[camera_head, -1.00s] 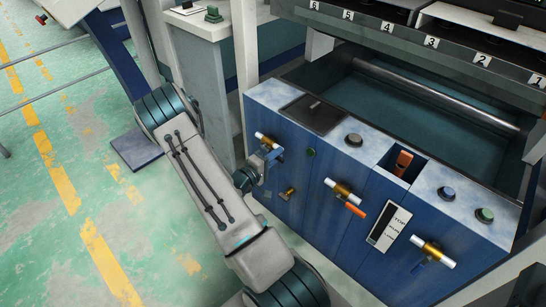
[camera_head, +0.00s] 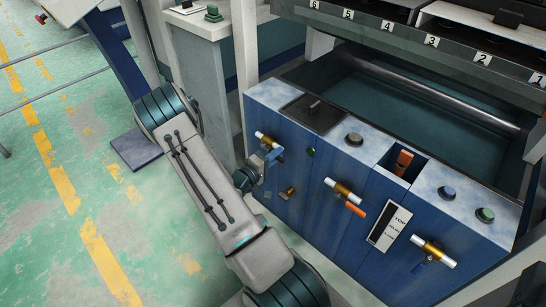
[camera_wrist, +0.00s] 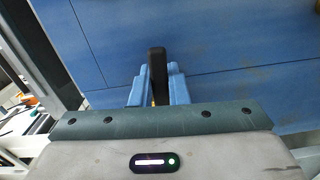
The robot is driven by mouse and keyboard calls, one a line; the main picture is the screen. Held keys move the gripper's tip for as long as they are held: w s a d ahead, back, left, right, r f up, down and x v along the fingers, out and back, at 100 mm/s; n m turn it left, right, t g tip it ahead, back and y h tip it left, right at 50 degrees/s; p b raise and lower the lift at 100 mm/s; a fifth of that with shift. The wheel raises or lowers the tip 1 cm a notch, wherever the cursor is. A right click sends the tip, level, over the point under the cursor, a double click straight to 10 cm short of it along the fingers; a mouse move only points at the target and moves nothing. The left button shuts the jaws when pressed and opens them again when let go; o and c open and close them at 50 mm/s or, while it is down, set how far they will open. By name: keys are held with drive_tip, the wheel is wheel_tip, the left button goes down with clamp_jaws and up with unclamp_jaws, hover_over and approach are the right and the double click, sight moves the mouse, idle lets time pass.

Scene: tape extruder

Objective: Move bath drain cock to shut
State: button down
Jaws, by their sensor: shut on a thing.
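My gripper (camera_head: 268,161) is at the left part of the blue front panel, beside a white-and-brass cock (camera_head: 266,139). In the wrist view the two blue fingers of my gripper (camera_wrist: 157,84) are shut on a dark upright handle (camera_wrist: 157,58), one finger on each side. In the head view my gripper hides this handle. A second cock (camera_head: 342,190) with an orange handle (camera_head: 356,210) sits at mid panel. A third white-and-brass cock (camera_head: 433,251) sits at the lower right. No label shows which one is the bath drain cock.
A small brass fitting (camera_head: 288,193) and a green button (camera_head: 310,152) are close to my gripper on the panel. A dark-lidded top and several knobs line the panel's upper edge. The green floor (camera_head: 150,230) at the left is open.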

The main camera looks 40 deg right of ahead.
drive_tip(key=shift+w+f+m+b, duration=0.15)
drive_tip(key=shift+f+m+b, duration=0.55)
drive_tip(key=shift+m+b, duration=0.15)
drive_tip(key=shift+w+f+m+b, duration=0.15)
drive_tip(key=shift+m+b, duration=0.25)
drive_tip(key=shift+m, duration=0.45)
drive_tip(key=m+b, duration=0.1)
drive_tip(key=f+m+b, duration=0.1)
drive_tip(key=m+b, duration=0.1)
drive_tip(key=shift+w+a+f+m, duration=0.1)
drive_tip(key=shift+w+f+m, duration=0.2)
drive_tip(key=shift+w, duration=0.1)
